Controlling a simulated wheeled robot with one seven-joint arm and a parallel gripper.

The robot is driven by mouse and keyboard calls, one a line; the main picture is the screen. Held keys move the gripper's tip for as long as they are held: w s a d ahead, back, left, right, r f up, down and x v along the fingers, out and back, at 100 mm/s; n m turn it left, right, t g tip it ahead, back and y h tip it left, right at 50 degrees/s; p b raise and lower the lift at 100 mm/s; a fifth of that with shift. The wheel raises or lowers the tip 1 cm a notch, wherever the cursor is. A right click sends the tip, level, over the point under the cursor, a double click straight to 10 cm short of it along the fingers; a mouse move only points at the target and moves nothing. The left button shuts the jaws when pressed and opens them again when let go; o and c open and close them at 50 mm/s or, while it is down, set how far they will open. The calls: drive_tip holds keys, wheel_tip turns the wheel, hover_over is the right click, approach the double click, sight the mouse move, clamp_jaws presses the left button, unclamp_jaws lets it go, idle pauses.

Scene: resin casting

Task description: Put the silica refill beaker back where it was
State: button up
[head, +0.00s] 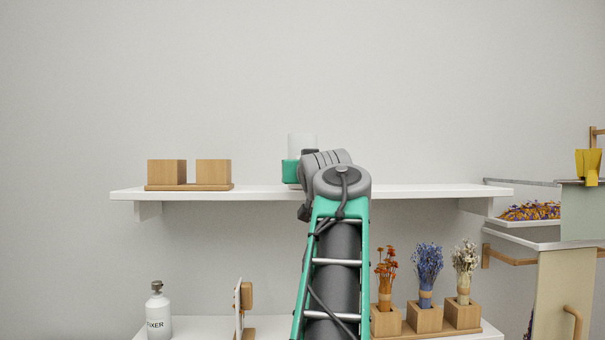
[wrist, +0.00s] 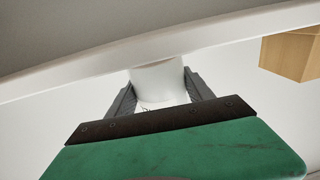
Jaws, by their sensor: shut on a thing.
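The white beaker (head: 302,143) shows above my wrist at the upper shelf in the head view, upright. In the wrist view the beaker (wrist: 158,82) sits between the two grey fingers of my gripper (wrist: 160,95), which is shut on it. Part of some dark lettering shows on the beaker; the rest is hidden by my gripper. In the head view my gripper (head: 291,172) is mostly hidden behind my arm. I cannot tell whether the beaker's base touches the upper shelf (head: 420,191).
Two wooden blocks (head: 167,172) stand on a board at the upper shelf's left. The lower shelf holds a fixer bottle (head: 158,314), a small stand (head: 243,308) and dried flowers in wooden blocks (head: 424,317). A petal tray (head: 529,212) is at right. The upper shelf's right part is clear.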

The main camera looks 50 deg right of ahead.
drive_tip(key=shift+f, duration=0.1)
drive_tip(key=shift+f, duration=0.15)
drive_tip(key=o, duration=1.6)
